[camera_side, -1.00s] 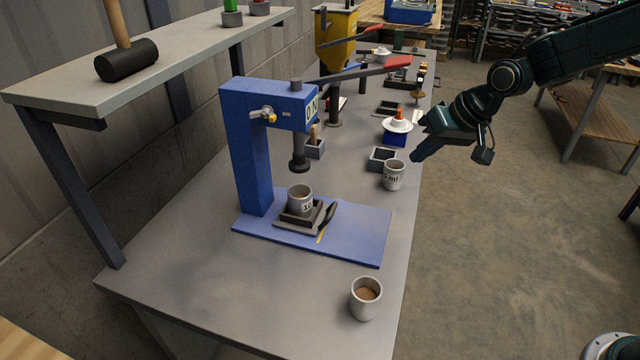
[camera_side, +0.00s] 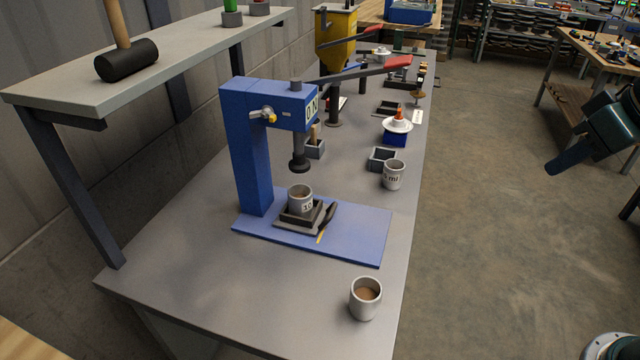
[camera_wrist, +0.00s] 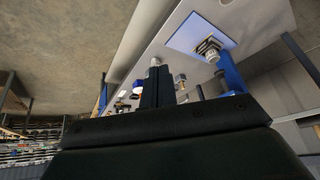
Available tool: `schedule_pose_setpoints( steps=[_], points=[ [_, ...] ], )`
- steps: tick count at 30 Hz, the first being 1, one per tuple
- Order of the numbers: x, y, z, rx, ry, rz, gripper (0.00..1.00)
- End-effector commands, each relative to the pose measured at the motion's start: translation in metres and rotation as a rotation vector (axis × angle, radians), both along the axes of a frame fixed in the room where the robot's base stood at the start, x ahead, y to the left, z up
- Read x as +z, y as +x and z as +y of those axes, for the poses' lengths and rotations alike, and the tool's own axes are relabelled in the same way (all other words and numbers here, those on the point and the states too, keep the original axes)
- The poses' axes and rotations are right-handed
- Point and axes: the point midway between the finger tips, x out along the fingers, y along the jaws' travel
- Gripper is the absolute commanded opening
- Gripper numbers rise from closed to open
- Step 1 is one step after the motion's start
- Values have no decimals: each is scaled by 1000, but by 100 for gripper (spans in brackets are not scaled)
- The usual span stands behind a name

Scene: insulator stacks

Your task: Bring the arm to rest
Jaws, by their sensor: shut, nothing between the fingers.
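My gripper (camera_side: 568,160) is at the right edge of the side view, out over the floor and clear of the bench. It is shut and empty. The rest of the arm is cut off by the frame's right edge. In the wrist view the shut fingers (camera_wrist: 158,88) point toward the bench, with nothing held.
The grey bench (camera_side: 185,285) holds a blue press (camera_side: 248,150) with a cup (camera_side: 299,199) on its base. Two more cups stand near the bench's right edge, one nearer (camera_side: 365,298) and one farther (camera_side: 393,175). Open floor (camera_side: 490,240) lies right of the bench.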

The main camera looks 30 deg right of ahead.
Motion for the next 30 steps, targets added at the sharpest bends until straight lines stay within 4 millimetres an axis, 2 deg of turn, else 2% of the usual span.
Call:
schedule_pose_setpoints(
  steps=[1,6,12,30],
  points=[
    [1,-13,-2,1,-9,-5,0],
    [-1,-46,-8,-1,-33,-3,0],
    [-5,-68,-11,-3,-46,2,0],
    [-6,-72,-12,-3,-48,4,0]
  ],
)
